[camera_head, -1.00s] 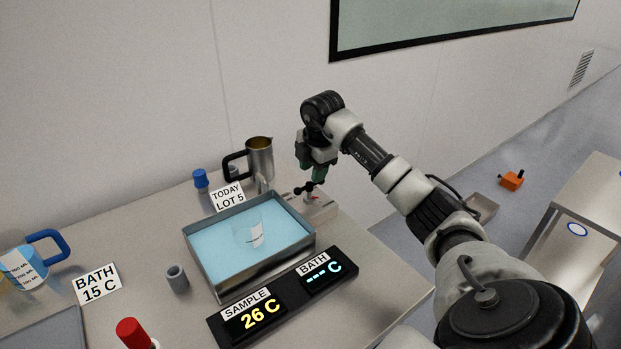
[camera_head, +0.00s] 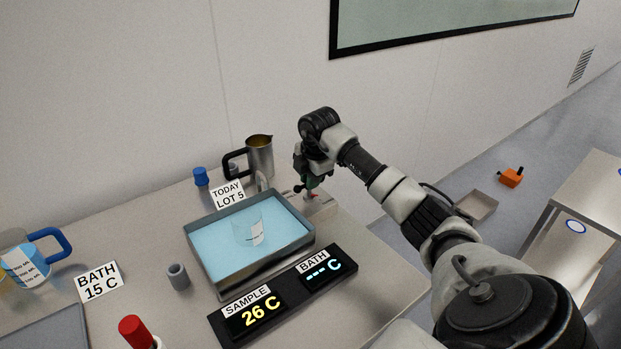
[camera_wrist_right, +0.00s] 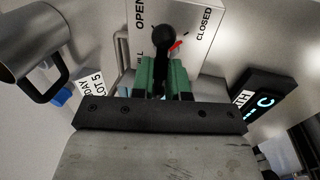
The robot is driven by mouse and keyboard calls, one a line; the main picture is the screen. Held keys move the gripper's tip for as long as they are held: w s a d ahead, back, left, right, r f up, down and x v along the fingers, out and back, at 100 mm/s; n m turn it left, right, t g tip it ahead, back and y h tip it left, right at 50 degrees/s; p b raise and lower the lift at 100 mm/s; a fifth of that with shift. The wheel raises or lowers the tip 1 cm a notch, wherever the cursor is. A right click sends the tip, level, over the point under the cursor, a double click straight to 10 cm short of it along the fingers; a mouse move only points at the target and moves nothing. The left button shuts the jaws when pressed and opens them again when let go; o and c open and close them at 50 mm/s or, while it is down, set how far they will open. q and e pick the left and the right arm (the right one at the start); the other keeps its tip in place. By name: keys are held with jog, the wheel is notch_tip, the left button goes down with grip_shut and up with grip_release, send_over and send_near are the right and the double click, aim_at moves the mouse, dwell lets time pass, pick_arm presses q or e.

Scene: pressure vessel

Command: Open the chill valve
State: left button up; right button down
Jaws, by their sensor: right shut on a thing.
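The chill valve (camera_head: 322,203) is a pale box at the back right corner of the bench, beside the bath tray. In the right wrist view its plate (camera_wrist_right: 190,14) reads OPEN on the left and CLOSED on the right, with a small red mark. Its black lever with a round knob (camera_wrist_right: 163,33) stands between the green fingers. My right gripper (camera_head: 307,188) is down at the valve; it is shut on the lever in the right wrist view (camera_wrist_right: 163,70). The fingers hide the lower lever, and I cannot tell its exact setting. My left gripper is not in view.
The bath tray (camera_head: 210,270) holds blue liquid and a beaker (camera_head: 247,229). The display (camera_head: 283,296) reads SAMPLE 26 C and BATH dashes. A metal jug (camera_head: 261,157) stands behind the tray, left of my gripper. A TODAY LOT 5 card (camera_head: 228,195) is near it.

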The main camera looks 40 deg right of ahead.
jog(key=shift+n, duration=0.4)
jog(key=n, duration=0.2)
jog(key=shift+d+n+y, duration=0.15)
jog(key=shift+n+y, duration=0.15)
jog(key=shift+n, duration=0.1)
jog(key=n+y, duration=0.1)
jog(key=n, duration=0.4)
jog(key=shift+w, duration=0.15)
jog(key=n+g, duration=0.1)
jog(key=n, duration=0.4)
jog(key=shift+y, duration=0.3)
jog(key=n, duration=0.4)
jog(key=shift+w+g, duration=0.15)
jog(key=shift+g, duration=0.25)
jog(key=shift+n, duration=0.3)
jog(key=c, duration=1.1)
grip_release()
jog(key=shift+r, duration=0.1)
